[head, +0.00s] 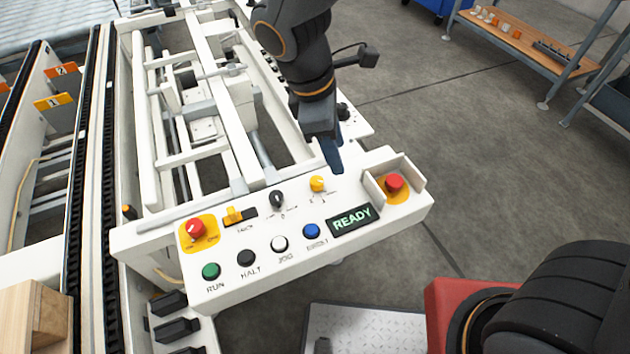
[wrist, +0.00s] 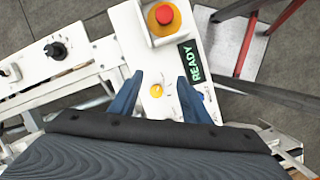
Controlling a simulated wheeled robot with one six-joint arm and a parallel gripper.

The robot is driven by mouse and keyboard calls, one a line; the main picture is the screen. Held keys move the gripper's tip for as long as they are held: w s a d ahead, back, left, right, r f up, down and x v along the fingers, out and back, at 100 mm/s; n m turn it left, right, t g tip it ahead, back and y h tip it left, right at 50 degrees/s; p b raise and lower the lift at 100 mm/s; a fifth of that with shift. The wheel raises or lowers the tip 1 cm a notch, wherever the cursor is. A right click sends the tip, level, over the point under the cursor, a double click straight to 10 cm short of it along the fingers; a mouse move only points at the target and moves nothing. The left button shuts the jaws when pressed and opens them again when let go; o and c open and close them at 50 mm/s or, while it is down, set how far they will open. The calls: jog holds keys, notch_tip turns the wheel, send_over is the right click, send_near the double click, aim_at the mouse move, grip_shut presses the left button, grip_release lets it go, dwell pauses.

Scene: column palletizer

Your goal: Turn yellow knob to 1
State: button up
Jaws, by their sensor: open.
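The yellow knob (head: 317,184) sits on the white control panel (head: 350,250), between a black knob (head: 277,200) and the green READY display (head: 352,218). My gripper (head: 336,168) is above and just behind the knob, pointing down at the panel. In the wrist view, my gripper (wrist: 158,85) has its two blue fingers spread apart, with the yellow knob (wrist: 156,91) between their tips. The fingers appear clear of the knob on both sides. The markings around the knob are too small to read.
A red emergency button (head: 394,182) in a raised white guard stands right of the knob. Green, black, white and blue buttons line the panel's front.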

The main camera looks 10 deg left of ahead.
aim_at(317, 180)
jog(key=s+a+f+n+t+b, duration=0.1)
jog(key=a+f+n+b, duration=0.15)
jog(key=a+n, duration=0.35)
jog(key=shift+h, duration=0.4)
jog(key=x, duration=0.7)
jog(key=shift+a+f, duration=0.2)
jog(key=shift+f, duration=0.05)
jog(key=c, duration=1)
jog(key=shift+m+p, duration=0.3)
jog(key=shift+p, duration=0.05)
jog(key=shift+c, duration=0.2)
